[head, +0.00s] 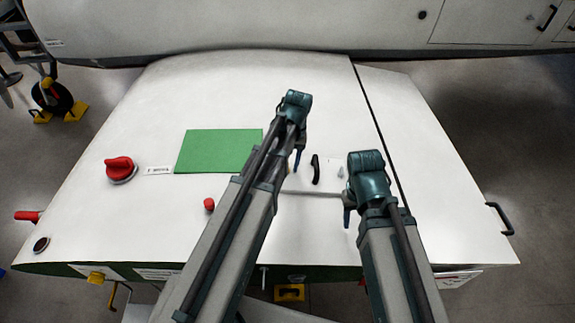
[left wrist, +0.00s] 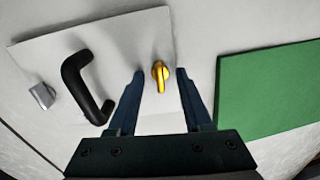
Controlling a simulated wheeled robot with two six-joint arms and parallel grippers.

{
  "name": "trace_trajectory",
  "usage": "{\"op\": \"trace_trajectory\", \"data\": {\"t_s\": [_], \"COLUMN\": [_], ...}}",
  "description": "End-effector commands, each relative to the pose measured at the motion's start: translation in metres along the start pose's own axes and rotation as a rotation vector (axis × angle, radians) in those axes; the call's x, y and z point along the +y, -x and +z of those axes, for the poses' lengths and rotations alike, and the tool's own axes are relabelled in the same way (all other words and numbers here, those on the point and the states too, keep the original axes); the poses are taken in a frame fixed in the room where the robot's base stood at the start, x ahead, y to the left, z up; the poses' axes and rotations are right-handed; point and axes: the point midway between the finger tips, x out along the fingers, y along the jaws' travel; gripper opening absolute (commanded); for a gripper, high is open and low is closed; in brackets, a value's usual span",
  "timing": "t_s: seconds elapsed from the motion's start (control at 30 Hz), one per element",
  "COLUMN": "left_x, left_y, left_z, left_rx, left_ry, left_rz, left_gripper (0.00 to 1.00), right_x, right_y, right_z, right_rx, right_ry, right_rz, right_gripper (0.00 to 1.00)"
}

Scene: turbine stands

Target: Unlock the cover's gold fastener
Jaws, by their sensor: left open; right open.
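The cover is a light plate (left wrist: 110,50) with a black curved handle (left wrist: 85,85), a grey fastener (left wrist: 42,96) and a gold fastener (left wrist: 160,73).
A green patch (head: 218,151) lies left of the cover on the white housing (head: 210,90). A large red knob (head: 120,168) and a small red knob (head: 209,204) stand on the housing. A seam runs down its right side, with a dark handle (head: 500,218) beyond.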

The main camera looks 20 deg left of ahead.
Motion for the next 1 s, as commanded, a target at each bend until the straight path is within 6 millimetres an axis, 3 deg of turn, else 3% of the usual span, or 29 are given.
{"op": "trace_trajectory", "data": {"t_s": [0.37, 1.0], "left_x": [0.0, 0.0], "left_y": [0.003, 0.05], "left_z": [0.0, 0.0], "left_rx": [0.0, 0.0], "left_ry": [-0.001, -0.001], "left_rz": [0.0, 0.0], "left_gripper": [0.57, 0.57], "right_x": [0.0, 0.005], "right_y": [0.003, 0.049], "right_z": [0.0, 0.003], "right_rx": [0.0, 0.0], "right_ry": [0.0, 0.0], "right_rz": [0.0, 0.0], "right_gripper": [0.5, 0.5]}}
